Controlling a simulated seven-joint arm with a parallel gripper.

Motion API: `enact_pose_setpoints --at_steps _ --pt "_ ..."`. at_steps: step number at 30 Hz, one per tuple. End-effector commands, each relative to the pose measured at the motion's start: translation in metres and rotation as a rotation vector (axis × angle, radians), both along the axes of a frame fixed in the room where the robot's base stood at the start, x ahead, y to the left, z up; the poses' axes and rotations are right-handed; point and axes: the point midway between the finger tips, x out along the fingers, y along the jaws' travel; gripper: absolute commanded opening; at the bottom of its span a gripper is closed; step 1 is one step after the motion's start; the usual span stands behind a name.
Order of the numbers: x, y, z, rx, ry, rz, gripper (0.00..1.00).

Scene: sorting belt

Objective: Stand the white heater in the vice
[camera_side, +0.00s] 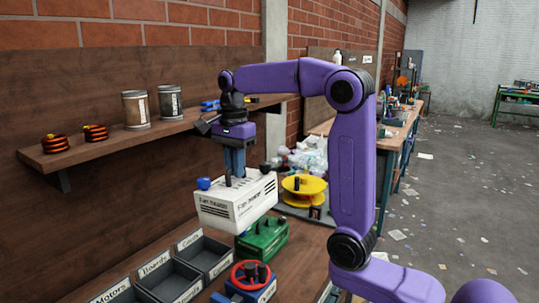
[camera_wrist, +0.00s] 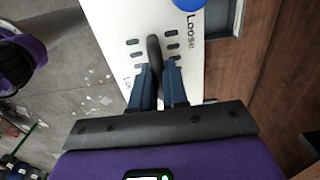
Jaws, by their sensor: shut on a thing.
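The white heater (camera_side: 238,206) is a box with dark lettering, vent slots and a blue knob on top. In the side view it is held level in the air above the bench. My gripper (camera_side: 235,172) is above it, pointing down, with its blue fingers shut on the black handle on the heater's top. In the wrist view the fingers (camera_wrist: 158,82) close on both sides of this handle, with the heater's white top (camera_wrist: 190,60) behind. I cannot make out a vice for certain; a blue device with a red ring (camera_side: 250,278) stands on the bench, lower right of the heater.
A green device (camera_side: 262,238) stands close below and right of the heater. Labelled grey bins (camera_side: 168,280) lie to the lower left. A yellow spool (camera_side: 303,188) is behind on the right. A wall shelf (camera_side: 100,149) with two cans and copper coils is at the left.

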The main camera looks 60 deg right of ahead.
Motion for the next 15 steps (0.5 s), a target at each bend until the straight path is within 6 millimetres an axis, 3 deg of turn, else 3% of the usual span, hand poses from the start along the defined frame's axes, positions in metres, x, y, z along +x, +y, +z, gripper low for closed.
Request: enact_pose_setpoints --at_steps 1,6,15 --pt "0.002 0.025 0.001 0.0 -0.004 0.011 0.0" --pt "0.0 0.093 0.001 0.001 -0.004 0.01 0.0" --pt "-0.016 0.169 0.001 0.002 -0.005 0.003 0.0"
